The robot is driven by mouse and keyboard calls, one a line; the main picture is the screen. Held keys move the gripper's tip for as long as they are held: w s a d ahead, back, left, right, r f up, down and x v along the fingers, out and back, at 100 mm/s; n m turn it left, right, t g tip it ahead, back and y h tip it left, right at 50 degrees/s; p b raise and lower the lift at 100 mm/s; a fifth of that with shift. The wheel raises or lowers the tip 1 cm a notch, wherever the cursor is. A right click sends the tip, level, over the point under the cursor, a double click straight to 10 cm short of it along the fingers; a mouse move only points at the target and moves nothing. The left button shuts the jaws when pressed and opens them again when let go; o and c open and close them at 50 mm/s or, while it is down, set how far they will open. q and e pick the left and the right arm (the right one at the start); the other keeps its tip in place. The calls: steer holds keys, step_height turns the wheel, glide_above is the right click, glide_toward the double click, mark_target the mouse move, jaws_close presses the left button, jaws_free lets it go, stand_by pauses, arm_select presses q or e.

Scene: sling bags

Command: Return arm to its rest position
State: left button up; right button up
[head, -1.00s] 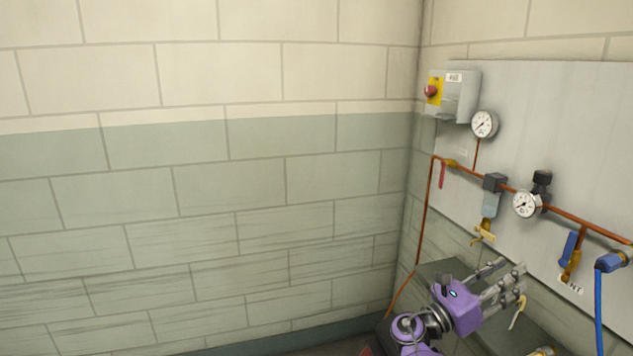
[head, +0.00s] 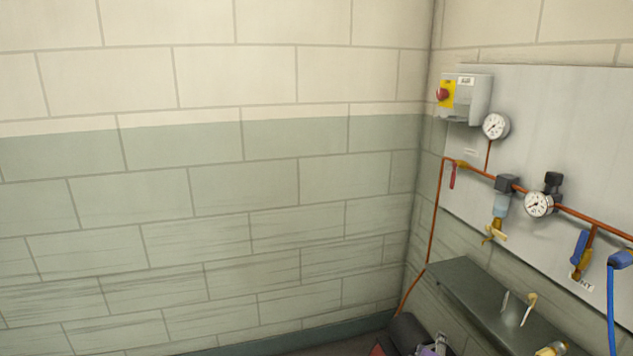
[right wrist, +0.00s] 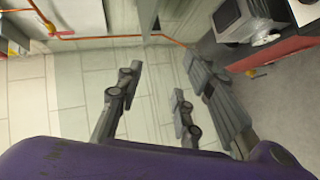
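My left gripper is in neither view.
A grey shelf (head: 465,282) with small hooks juts from the right wall below a panel (head: 590,115) with copper piping, gauges (head: 495,126) and valves. A blue hose (head: 611,310) hangs at the right edge. The left block wall (head: 200,180) is bare.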

steer(key=s+a+f+m+g+y+p, duration=0.1)
steer(key=s+a+f+m+y, duration=0.3)
steer(key=s, duration=0.7)
steer(key=s+a+f+m+y, duration=0.2)
steer(key=s+a+f+m, duration=0.3)
steer(key=s, duration=0.5)
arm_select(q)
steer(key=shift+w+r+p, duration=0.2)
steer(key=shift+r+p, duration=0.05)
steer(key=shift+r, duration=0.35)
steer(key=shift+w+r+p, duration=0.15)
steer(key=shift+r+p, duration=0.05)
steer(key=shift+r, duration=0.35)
arm_select(e)
steer(key=s+f+g, duration=0.1)
steer(key=s+f, duration=0.2)
steer(key=s, duration=0.7)
steer(key=s+f+m+g, duration=0.1)
steer(key=s+f, duration=0.3)
steer(key=s, duration=0.7)
steer(key=shift+s+a+g+y, duration=0.15)
steer(key=shift+s+g+y, duration=0.15)
steer(key=shift+g, duration=0.3)
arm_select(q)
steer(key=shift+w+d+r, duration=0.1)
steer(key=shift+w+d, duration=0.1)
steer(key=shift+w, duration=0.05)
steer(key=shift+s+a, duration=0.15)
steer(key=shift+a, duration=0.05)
